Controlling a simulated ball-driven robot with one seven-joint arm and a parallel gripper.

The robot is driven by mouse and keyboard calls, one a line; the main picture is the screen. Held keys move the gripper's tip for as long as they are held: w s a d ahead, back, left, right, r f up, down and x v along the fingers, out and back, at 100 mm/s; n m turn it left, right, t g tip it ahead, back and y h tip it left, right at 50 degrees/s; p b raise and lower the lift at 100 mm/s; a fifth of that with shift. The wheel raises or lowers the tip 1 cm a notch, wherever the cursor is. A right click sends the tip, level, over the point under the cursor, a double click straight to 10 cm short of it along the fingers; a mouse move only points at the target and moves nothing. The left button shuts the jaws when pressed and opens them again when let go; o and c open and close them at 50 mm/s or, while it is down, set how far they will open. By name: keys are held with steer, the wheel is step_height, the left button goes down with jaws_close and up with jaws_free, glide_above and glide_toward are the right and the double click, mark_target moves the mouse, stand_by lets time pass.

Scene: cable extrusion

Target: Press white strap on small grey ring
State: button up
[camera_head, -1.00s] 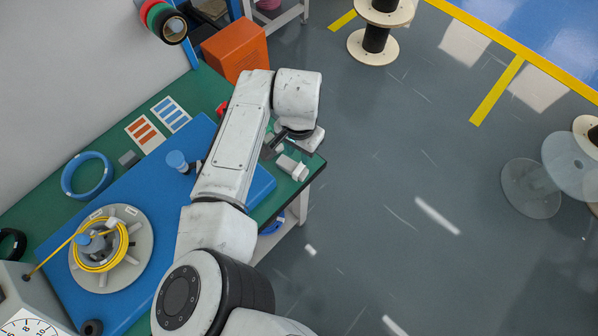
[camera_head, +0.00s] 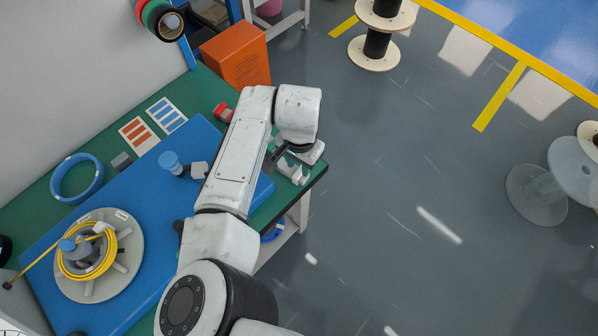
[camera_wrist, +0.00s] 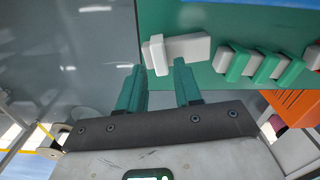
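My gripper (camera_wrist: 158,86) has two green fingers, apart and with nothing between them. Just beyond the fingertips in the wrist view are white pieces: a short upright one (camera_wrist: 158,56) and a longer bar (camera_wrist: 188,47). They lie at the green table's edge and may be the white strap. In the head view, white pieces (camera_head: 294,172) show beside my gripper, partly hidden by my arm. I cannot pick out a small grey ring for certain. A round grey reel (camera_head: 126,272) holding a yellow cable coil (camera_head: 108,257) lies on the blue mat at left.
Green and white bars (camera_wrist: 265,66) stand in a row right of my gripper in the wrist view. An orange bin (camera_head: 237,55), a red button (camera_head: 222,111), a blue ring (camera_head: 60,189) and a blue knob (camera_head: 170,161) are on the table.

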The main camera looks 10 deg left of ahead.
mark_target(300, 174)
steer(key=shift+f+b, duration=0.8)
steer(key=shift+f, duration=0.7)
steer(key=shift+r+p, duration=0.25)
steer(key=shift+p, duration=0.15)
steer(key=c, duration=0.6)
step_height(300, 174, up, 8)
steer(key=p, duration=0.7)
steer(key=shift+p, duration=0.35)
